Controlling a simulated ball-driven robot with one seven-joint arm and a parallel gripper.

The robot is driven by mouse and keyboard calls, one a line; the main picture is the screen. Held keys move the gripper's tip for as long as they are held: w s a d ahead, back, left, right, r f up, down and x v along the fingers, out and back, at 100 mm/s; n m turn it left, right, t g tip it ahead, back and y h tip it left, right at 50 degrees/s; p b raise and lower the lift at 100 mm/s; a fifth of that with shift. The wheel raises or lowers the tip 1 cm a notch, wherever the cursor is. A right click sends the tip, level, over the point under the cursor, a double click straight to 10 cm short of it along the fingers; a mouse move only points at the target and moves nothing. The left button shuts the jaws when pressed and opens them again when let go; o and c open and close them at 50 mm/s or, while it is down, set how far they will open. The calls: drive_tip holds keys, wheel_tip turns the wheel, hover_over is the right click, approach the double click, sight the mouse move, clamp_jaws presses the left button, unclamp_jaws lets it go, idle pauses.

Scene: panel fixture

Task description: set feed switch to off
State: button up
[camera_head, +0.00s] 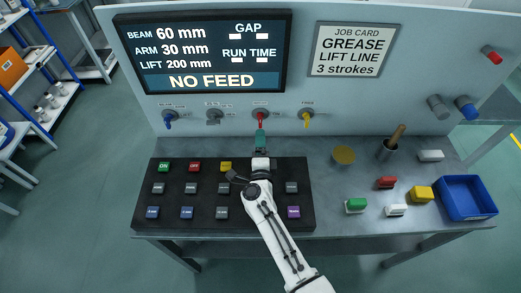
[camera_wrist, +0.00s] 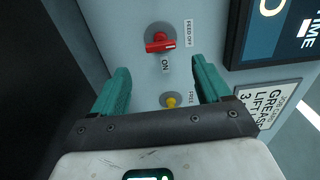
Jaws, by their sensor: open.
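The feed switch (camera_head: 260,118) is a red handle on a round mount on the upright panel, below the screen. In the wrist view the red handle (camera_wrist: 159,43) lies roughly sideways, in line with the "FEED OFF" label (camera_wrist: 188,33); the "ON" label (camera_wrist: 165,65) is beside it. I cannot tell which end of the handle is the pointer. My gripper (camera_head: 261,141) is just below and in front of the switch. In the wrist view its green fingers (camera_wrist: 160,77) are open and empty, with the handle beyond the fingertips. I see no contact.
The yellow switch (camera_head: 306,118) is right of the feed switch; grey (camera_head: 214,115) and blue (camera_head: 169,117) ones are left. The screen (camera_head: 203,51) reads "NO FEED". A button board (camera_head: 142,215) lies below my arm. Loose blocks and a blue bin (camera_head: 467,198) stand right.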

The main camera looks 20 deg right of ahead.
drive_tip(key=shift+v, duration=1.3)
wheel_tip(320, 180, up, 7)
drive_tip(key=n+t+y, duration=0.1)
drive_tip(key=n+y, duration=0.7)
drive_tip(key=n, duration=0.2)
drive_tip(key=s+d+n+g+h, duration=0.1)
drive_tip(key=s+d+n+g, duration=0.25)
drive_tip(key=s, duration=0.55)
drive_tip(key=s+d+n+g, duration=0.3)
drive_tip(key=s+n+g, duration=0.15)
drive_tip(key=s, duration=0.45)
drive_tip(key=s+d+n+g+h, duration=0.1)
drive_tip(key=s+d+n+g, duration=0.3)
drive_tip(key=s, duration=0.5)
drive_tip(key=s+f+m+g+b, duration=0.1)
drive_tip(key=s+f+g+b, duration=0.4)
drive_tip(key=s+f, duration=0.6)
drive_tip(key=shift+s+d+f+h, duration=0.3)
drive_tip(key=shift+s+d+f, duration=0.1)
drive_tip(key=shift+f, duration=0.25)
